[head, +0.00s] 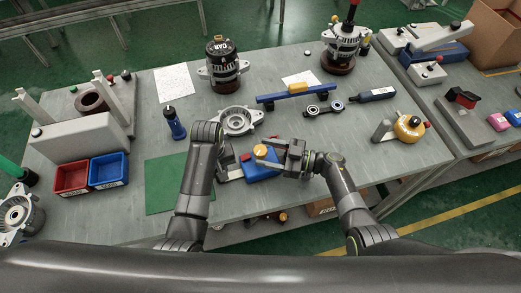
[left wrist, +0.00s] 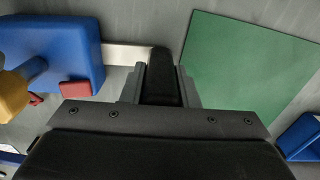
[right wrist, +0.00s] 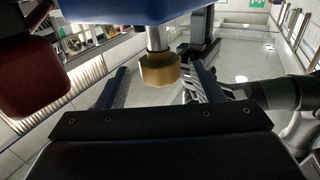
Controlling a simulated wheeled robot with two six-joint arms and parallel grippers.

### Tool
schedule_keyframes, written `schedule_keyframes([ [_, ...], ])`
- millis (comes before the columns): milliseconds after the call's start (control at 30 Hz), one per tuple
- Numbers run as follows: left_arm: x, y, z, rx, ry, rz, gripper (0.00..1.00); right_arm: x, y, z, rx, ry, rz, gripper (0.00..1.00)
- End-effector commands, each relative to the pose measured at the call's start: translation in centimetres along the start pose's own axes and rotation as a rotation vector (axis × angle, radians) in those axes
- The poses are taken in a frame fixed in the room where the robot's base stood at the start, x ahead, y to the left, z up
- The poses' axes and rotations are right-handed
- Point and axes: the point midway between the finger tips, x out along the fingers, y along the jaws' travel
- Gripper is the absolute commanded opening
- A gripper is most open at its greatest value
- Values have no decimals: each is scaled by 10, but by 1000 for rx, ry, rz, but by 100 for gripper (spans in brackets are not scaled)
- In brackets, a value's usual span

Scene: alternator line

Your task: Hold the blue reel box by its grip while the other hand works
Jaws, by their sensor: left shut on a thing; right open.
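The blue reel box (head: 262,172) lies on the grey bench, near its front edge, with a yellow knob (head: 260,151) on it. In the left wrist view the box (left wrist: 60,40) is at upper left, and a pale bar (left wrist: 122,55) runs from it to my left gripper (left wrist: 160,75). My left gripper is shut on the box's grip, which the fingers mostly hide. My right gripper (head: 266,152) is open at the knob. In the right wrist view the yellow knob (right wrist: 160,70) on its metal shaft sits between the spread fingers, apart from both.
A green mat (head: 165,182) lies left of my left arm. A metal housing (head: 237,121) and a blue bar with a yellow middle (head: 298,88) lie behind the box. Red (head: 71,178) and blue (head: 109,170) bins stand left. A yellow round device (head: 408,128) sits right.

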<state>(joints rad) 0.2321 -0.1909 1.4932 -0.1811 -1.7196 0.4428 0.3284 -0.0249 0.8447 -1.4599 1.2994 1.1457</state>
Motion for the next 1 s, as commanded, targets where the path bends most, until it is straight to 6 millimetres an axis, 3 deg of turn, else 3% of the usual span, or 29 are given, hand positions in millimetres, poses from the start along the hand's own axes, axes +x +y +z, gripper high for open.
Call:
schedule_keyframes([
  [200,0,0,0,-1,1,0,7,22,0,0,0,-1,0,60],
  [533,0,0,0,-1,1,0,7,25,0,0,0,-2,1,60],
  [867,0,0,0,0,1,0,7,24,0,0,0,-1,1,17],
  [1000,0,0,0,0,1,0,7,24,0,0,0,-1,5,16],
])
